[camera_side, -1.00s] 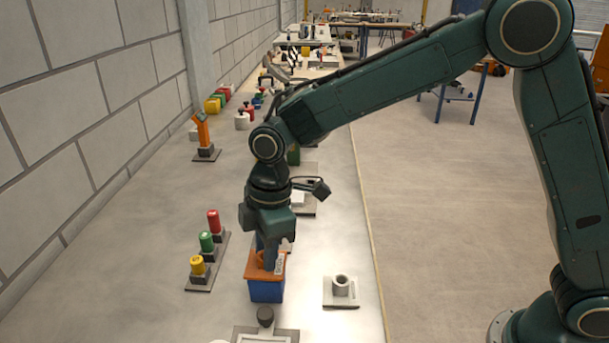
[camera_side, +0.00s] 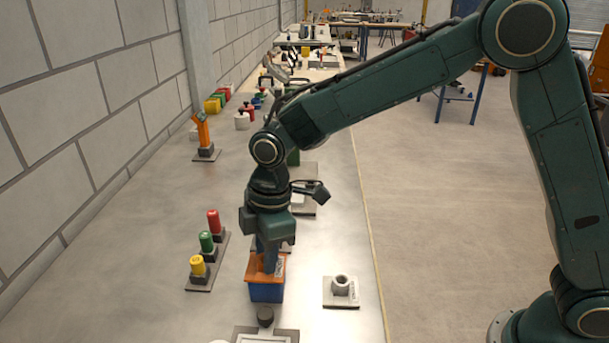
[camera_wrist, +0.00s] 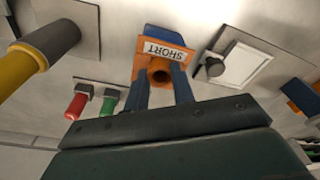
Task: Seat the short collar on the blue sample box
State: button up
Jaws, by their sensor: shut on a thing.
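The blue sample box (camera_side: 266,293) stands on the bench in the side view; its top end shows in the wrist view (camera_wrist: 168,32). The orange short collar (camera_side: 257,277) is at the top of the box, with no clear gap between them in the side view. In the wrist view the collar (camera_wrist: 148,69) carries a white label reading SHORT and has a round hole. My gripper (camera_side: 267,268) points down over the box. Its two fingers (camera_wrist: 161,78) are shut on the collar, one on each side of its round part. How deep the collar sits on the box is hidden.
A plate with a pale ring-shaped part (camera_side: 341,286) lies to the right. A rack with red, green and yellow cylinders (camera_side: 206,247) is to the left. A framed plate with a dark knob (camera_side: 265,316) is just in front. Bare bench lies between them.

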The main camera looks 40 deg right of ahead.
jog(key=o, duration=1.1)
jog(key=shift+c, duration=0.2)
jog(key=shift+r, duration=0.15)
notch_tip(320, 180, up, 13)
jog(key=d, duration=0.1)
jog(key=shift+s+d+r, duration=0.2)
jog(key=shift+d, duration=0.1)
